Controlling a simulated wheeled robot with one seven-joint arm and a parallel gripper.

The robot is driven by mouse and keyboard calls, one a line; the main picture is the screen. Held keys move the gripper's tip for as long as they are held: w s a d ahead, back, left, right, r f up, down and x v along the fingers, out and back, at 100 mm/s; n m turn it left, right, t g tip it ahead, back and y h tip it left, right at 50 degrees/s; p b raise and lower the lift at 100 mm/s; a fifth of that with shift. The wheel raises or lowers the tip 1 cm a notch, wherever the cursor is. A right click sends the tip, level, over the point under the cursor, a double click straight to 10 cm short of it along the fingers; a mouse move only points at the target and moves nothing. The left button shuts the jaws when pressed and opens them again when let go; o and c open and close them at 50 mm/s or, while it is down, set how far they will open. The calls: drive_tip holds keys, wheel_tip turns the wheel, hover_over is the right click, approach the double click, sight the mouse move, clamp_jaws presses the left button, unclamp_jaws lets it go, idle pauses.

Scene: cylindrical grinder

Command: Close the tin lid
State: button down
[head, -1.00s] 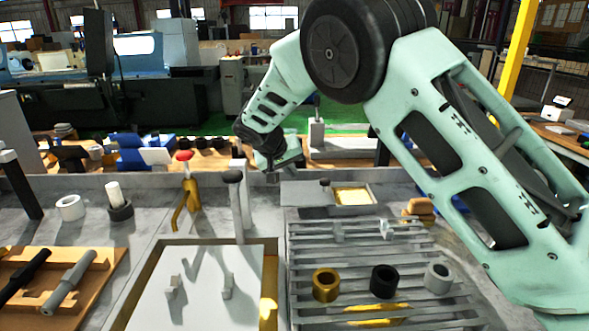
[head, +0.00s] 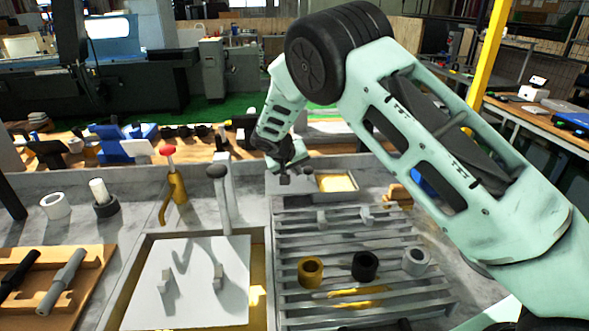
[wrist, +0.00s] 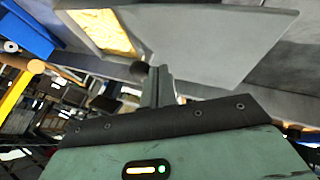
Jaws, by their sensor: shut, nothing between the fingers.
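The tin (head: 337,183) is an open, shallow grey box with yellow contents, at the back of the bench in the head view. It shows at the upper left of the wrist view (wrist: 103,32). Its lid (head: 292,188) is a flat grey plate lying to the left of the tin. In the wrist view the lid (wrist: 215,45) is large and close, with a dark round knob (wrist: 139,68) near its tin-side edge. My gripper (head: 284,179) is shut and empty, over the lid in the head view. The fingers (wrist: 160,80) appear beside the knob; contact cannot be told.
A slatted rack (head: 345,245) with several rings lies in front of the tin. A grey upright lever (head: 220,190) and a red-topped brass handle (head: 175,180) stand to the left. A wooden block (head: 397,195) sits right of the tin.

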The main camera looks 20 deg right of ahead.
drive_tip(key=s+d+b, duration=0.1)
drive_tip(key=d, duration=0.3)
drive_tip(key=s+d+b, duration=0.1)
drive_tip(key=d+b, duration=0.1)
drive_tip(key=d, duration=0.2)
drive_tip(key=s+d+b, duration=0.1)
drive_tip(key=d+b, duration=0.1)
drive_tip(key=d, duration=0.2)
drive_tip(key=shift+s+d+f, duration=0.1)
drive_tip(key=shift+s+d, duration=0.05)
drive_tip(key=shift+d, duration=0.25)
drive_tip(key=shift+s+d, duration=0.15)
drive_tip(key=shift+d, duration=0.3)
drive_tip(key=shift+b, duration=0.3)
